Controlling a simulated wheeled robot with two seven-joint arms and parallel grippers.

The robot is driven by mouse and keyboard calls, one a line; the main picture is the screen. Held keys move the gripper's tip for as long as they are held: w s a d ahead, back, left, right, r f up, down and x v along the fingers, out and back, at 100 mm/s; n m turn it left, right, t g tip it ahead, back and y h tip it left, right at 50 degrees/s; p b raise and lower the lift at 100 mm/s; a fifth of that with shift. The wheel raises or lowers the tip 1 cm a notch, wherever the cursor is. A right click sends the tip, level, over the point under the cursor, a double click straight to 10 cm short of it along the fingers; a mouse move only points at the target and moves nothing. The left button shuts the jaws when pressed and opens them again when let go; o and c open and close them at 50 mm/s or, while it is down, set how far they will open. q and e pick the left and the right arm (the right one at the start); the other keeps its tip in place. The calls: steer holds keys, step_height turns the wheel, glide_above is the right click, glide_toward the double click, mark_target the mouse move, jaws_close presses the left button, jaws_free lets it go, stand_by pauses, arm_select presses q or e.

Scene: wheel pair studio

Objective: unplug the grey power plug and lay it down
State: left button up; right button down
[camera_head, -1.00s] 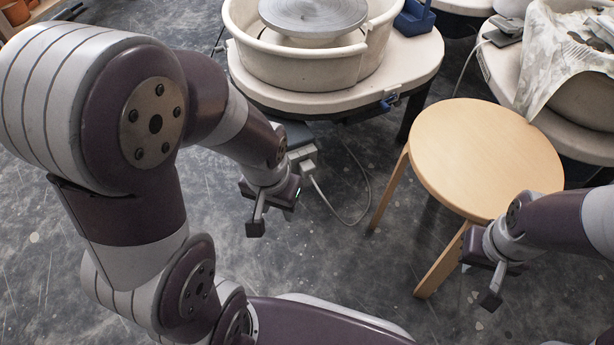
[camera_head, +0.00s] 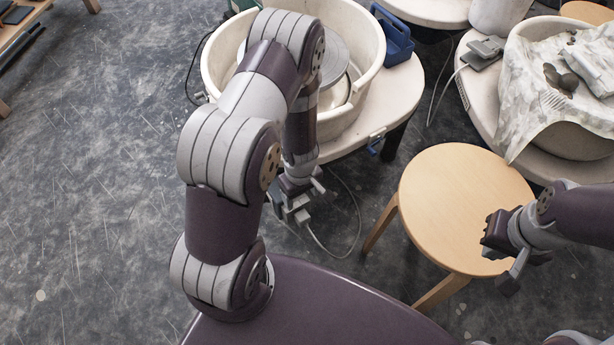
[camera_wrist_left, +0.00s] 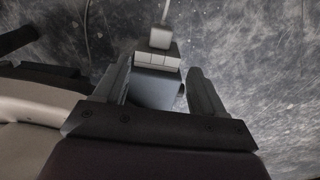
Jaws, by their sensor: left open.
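The grey power plug (camera_wrist_left: 160,39) shows in the left wrist view with its cable running up from it. It meets a pale segmented block on a grey box (camera_wrist_left: 155,88), and looks seated there. In the head view the plug (camera_head: 302,216) is small, just below my left gripper (camera_head: 298,198), its cable trailing to the floor. My left gripper (camera_wrist_left: 160,78) is open, its fingers on either side of the box, with the plug beyond the fingertips. Whether the fingers touch the box I cannot tell.
A round wooden stool (camera_head: 462,205) stands right of the plug. A potter's wheel with a cream basin (camera_head: 364,50) stands behind my left arm. A cloth-covered basin (camera_head: 570,140) is at the right. The floor (camera_head: 110,190) at left is clear.

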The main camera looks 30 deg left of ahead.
mark_target(302, 215)
arm_select(q)
step_height(302, 215, down, 12)
steer(key=b, duration=0.8)
steer(key=shift+f, duration=0.15)
steer(key=c, duration=1.2)
steer(key=shift+o, duration=0.2)
steer(key=shift+s+d+b, duration=0.4)
steer(key=shift+d+b, duration=0.1)
steer(key=shift+d, duration=0.15)
steer(key=shift+s+d+b, duration=0.4)
steer(key=shift+d+b, duration=0.05)
steer(key=shift+d, duration=0.15)
steer(key=shift+d, duration=0.1)
steer(key=shift+s+d+b, duration=0.35)
steer(key=shift+s+d, duration=0.05)
steer(key=shift+d, duration=0.2)
